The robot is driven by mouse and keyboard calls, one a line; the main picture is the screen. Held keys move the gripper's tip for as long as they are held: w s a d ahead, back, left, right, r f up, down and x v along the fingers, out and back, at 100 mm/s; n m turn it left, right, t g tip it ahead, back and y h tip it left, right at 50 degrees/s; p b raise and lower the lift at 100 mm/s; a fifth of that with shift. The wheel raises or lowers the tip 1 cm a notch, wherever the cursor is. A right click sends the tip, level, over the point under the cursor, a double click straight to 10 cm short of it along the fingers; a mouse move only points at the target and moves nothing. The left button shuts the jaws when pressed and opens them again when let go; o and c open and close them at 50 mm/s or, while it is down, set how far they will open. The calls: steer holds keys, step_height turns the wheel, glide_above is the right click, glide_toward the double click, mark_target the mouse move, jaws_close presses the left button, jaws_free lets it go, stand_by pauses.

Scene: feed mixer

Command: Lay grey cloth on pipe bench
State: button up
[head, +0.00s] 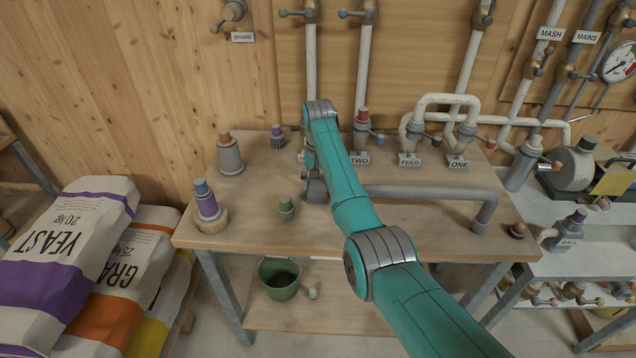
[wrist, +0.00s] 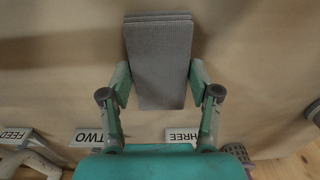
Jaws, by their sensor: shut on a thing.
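A folded grey cloth (wrist: 160,62) is between the two fingers of my gripper (wrist: 160,88) in the wrist view. The fingers press on its left and right edges, and its layered far edge shows at the top. The cloth is over the wooden top of the pipe bench (wrist: 60,60); I cannot tell whether it touches the wood. In the head view the pipe bench (head: 262,190) stands against the wall, and my arm reaches over it. There my own arm mostly hides the gripper and the cloth.
Pipe stubs labelled TWO (head: 360,159), FEED (head: 409,160) and ONE (head: 458,161) line the bench's back. A grey pipe (head: 430,191) runs along the right. The front middle is clear.

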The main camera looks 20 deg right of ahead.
mark_target(318, 185)
steer(key=shift+f, duration=0.1)
steer(key=o, duration=1.2)
steer(key=shift+c, duration=0.2)
step_height(318, 185, up, 12)
